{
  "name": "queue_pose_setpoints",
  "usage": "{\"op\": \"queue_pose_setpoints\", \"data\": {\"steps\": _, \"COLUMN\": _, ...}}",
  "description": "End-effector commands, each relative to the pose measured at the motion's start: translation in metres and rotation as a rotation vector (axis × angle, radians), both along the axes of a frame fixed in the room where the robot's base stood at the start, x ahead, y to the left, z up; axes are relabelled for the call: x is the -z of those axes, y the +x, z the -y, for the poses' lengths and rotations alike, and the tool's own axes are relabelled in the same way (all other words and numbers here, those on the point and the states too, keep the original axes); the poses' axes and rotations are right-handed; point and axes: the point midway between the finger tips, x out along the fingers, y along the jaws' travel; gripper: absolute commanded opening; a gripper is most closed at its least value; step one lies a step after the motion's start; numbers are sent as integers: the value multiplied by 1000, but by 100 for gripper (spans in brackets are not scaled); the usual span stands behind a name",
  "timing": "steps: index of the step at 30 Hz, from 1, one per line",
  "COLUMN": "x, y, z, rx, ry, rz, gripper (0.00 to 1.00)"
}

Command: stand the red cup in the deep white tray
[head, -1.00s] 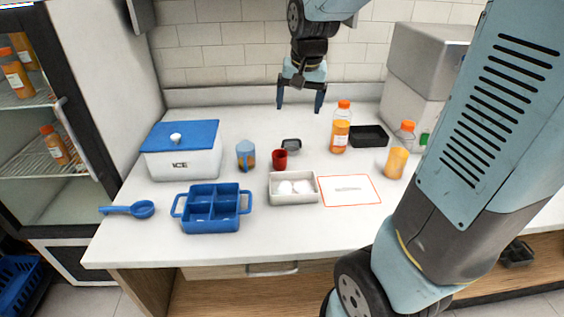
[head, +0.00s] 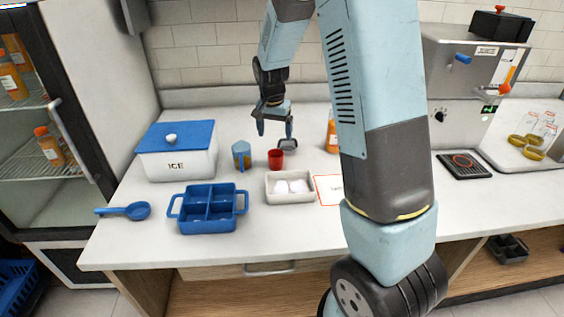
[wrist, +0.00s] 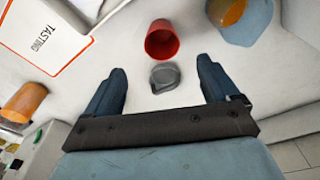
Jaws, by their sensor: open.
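The red cup (head: 276,160) stands upright on the white counter behind the white tray. In the wrist view the cup (wrist: 162,40) shows its open mouth, ahead of my fingertips and roughly between their lines. The white tray (head: 291,202) lies in front of the cup and holds white rounded things. My gripper (head: 275,130) is open and empty, above and behind the cup. Its two fingers show spread in the wrist view (wrist: 160,72), not touching the cup. A small dark grey dish (wrist: 164,77) lies between the fingertips, beyond the cup from the head camera.
A blue-handled jug of orange liquid (head: 241,155) stands just left of the cup. The ice box (head: 178,160), blue divided tray (head: 209,210) and blue scoop (head: 130,211) are further left. A red-bordered tasting card (head: 326,190) lies right of the white tray. My arm hides counter further right.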

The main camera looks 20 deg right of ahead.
Motion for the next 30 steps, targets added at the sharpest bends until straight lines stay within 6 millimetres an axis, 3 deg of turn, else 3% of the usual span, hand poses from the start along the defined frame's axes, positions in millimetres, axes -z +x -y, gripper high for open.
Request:
{"op": "queue_pose_setpoints", "data": {"steps": 9, "x": 54, "y": 4, "z": 4, "rx": 0, "ry": -1, "rz": -3, "gripper": 88}}
{"op": "queue_pose_setpoints", "data": {"steps": 20, "x": 75, "y": 7, "z": 5, "rx": -1, "ry": 0, "rz": -1, "gripper": 88}}
{"op": "queue_pose_setpoints", "data": {"steps": 30, "x": 116, "y": 10, "z": 7, "rx": 1, "ry": 0, "rz": -1, "gripper": 88}}
